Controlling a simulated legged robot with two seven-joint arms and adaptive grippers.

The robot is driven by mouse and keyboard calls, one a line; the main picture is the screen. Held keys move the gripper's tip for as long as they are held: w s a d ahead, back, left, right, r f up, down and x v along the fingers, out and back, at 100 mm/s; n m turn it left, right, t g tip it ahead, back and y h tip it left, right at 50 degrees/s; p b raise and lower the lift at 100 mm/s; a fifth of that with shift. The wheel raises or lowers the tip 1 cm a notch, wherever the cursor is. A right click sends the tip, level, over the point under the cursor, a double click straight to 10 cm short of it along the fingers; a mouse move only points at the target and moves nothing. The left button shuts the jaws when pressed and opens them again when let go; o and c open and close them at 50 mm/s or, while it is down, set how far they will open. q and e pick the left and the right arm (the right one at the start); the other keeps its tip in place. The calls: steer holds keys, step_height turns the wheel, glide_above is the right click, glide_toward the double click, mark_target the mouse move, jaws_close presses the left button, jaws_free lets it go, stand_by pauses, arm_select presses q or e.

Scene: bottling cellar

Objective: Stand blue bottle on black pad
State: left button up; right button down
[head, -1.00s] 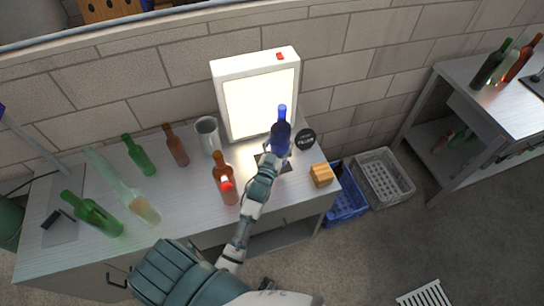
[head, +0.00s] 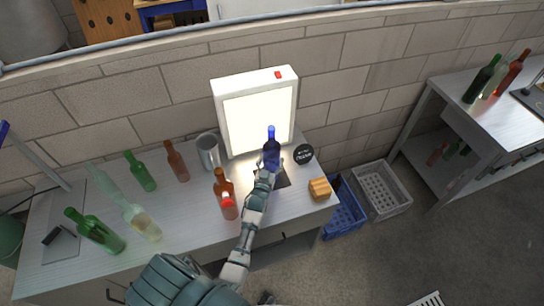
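The blue bottle (head: 271,151) is upright in front of the lit white panel on the workbench. My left gripper (head: 266,169), whose arm comes up from the lower left, is at the bottle's lower part and appears shut on it. The black pad (head: 284,179) shows as a dark patch on the bench, partly hidden by the gripper and forearm. The bottle appears over or just behind the pad. Its base is hidden, so I cannot tell whether it touches. My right gripper is not in view.
A metal cup (head: 208,152), a round black sign (head: 303,154) and a wooden block (head: 319,188) are nearby. The light panel (head: 257,118) stands behind. Crates (head: 381,190) sit on the floor.

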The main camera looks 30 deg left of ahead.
arm_select(q)
steer(key=shift+f, duration=0.3)
steer(key=o, duration=1.4)
steer(key=shift+d+f, duration=0.15)
steer(key=shift+f, duration=0.05)
steer(key=o, duration=0.4)
steer(key=shift+d+r, duration=0.1)
steer(key=v, duration=1.2)
